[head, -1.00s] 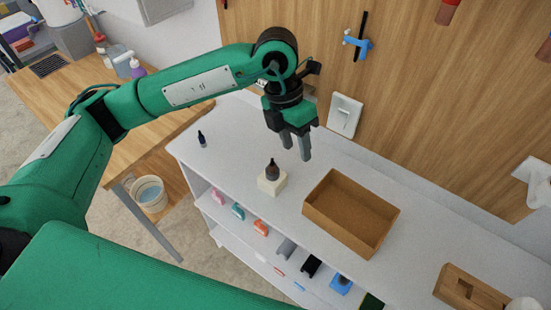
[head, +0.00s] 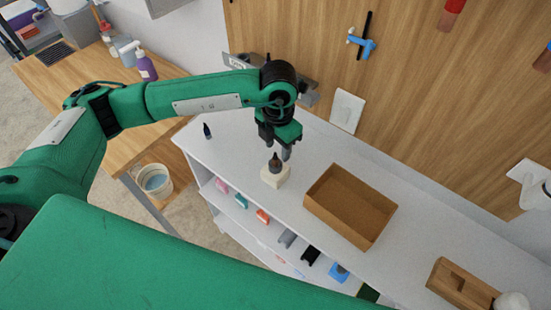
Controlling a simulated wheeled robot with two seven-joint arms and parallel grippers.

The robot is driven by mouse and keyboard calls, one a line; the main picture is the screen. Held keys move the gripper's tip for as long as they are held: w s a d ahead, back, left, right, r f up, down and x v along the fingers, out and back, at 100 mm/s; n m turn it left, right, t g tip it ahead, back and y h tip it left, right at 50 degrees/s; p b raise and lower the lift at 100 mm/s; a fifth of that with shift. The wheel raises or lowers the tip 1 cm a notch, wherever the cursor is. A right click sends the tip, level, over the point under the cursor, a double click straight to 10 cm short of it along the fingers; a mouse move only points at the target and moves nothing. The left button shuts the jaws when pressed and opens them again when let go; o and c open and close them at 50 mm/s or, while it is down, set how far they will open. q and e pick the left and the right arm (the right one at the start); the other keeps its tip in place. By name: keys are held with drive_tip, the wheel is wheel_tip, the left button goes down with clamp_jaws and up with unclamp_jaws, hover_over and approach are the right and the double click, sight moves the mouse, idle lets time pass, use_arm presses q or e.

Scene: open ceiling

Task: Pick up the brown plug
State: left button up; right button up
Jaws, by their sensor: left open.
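The brown plug (head: 275,162) stands upright on a small cream block (head: 273,178) on the white shelf top. It has a rounded dark brown body with a narrow tip. My left gripper (head: 277,152) points down just above and behind the plug, with its fingers close to the plug's tip. The gripper is open; from this angle its fingers overlap, and I cannot tell whether they touch the plug. My right gripper is not in view.
An open cardboard box (head: 350,205) stands right of the block on the white shelf unit (head: 412,235). A small dark blue bottle (head: 206,131) stands at the left end. A wooden block (head: 461,284) lies at the lower right. A wooden wall (head: 430,110) rises behind.

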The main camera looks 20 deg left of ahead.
sight(276, 158)
use_arm(q)
drive_tip(key=f, duration=0.1)
drive_tip(key=f+p, duration=0.2)
drive_tip(key=shift+s+a+f, duration=0.2)
drive_tip(key=shift+a+f, duration=0.05)
drive_tip(key=shift+f, duration=0.4)
clamp_jaws()
drive_tip(key=shift+r, duration=0.1)
drive_tip(key=shift+r+b, duration=0.3)
drive_tip(key=shift+r, duration=0.25)
wheel_tip(276, 158, up, 19)
drive_tip(key=b, duration=0.5)
drive_tip(key=shift+b, duration=0.35)
drive_tip(key=shift+f, duration=0.1)
